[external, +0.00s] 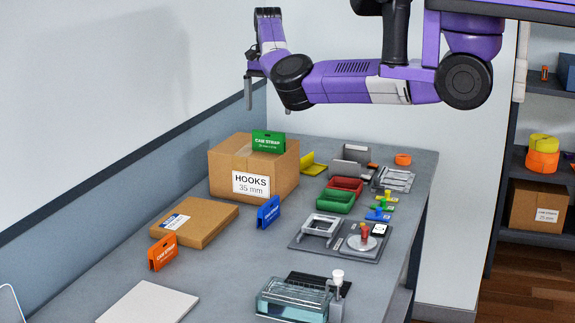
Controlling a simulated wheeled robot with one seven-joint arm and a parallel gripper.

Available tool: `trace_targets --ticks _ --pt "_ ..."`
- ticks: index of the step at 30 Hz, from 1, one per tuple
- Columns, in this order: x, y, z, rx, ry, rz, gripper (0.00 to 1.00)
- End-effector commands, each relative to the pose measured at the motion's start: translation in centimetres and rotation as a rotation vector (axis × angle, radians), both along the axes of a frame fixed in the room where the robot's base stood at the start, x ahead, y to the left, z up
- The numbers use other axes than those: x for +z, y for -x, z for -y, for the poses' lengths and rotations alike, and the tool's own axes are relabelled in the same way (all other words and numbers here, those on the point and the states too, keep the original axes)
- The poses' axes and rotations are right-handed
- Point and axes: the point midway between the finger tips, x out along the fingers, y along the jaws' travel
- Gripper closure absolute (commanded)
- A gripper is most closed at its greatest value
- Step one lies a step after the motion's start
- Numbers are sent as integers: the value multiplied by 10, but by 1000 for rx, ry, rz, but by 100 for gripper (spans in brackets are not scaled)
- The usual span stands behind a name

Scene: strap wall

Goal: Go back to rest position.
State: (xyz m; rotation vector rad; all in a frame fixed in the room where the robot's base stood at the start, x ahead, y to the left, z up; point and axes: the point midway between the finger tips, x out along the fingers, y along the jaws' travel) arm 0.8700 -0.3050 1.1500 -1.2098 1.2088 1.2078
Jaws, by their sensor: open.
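My gripper (252,90) hangs from the purple arm, high above the far end of the grey workbench (215,285). Its fingers point down and are open, with nothing seen between them. The cardboard box labelled HOOKS 35 mm (225,165) stands below it, well apart from the fingers. A green cam strap packet (268,142) stands upright at the top of the box. My forearm stretches level across the top of the picture, clear of the bench.
A flat carton (200,222), a blue packet (268,212) and an orange packet (162,252) are on the bench. Red (346,184) and green (335,201) bins and a clear tank (292,300) stand along the right. A shelf (540,150) is at far right.

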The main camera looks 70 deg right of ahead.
Motion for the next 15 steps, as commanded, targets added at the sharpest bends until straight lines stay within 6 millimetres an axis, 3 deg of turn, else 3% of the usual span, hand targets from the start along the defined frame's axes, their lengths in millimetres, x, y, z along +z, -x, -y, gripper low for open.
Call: trace_targets --ticks 6,15 --pt "18 0 0 0 0 0 0" --pt "19 0 0 0 -1 0 0"
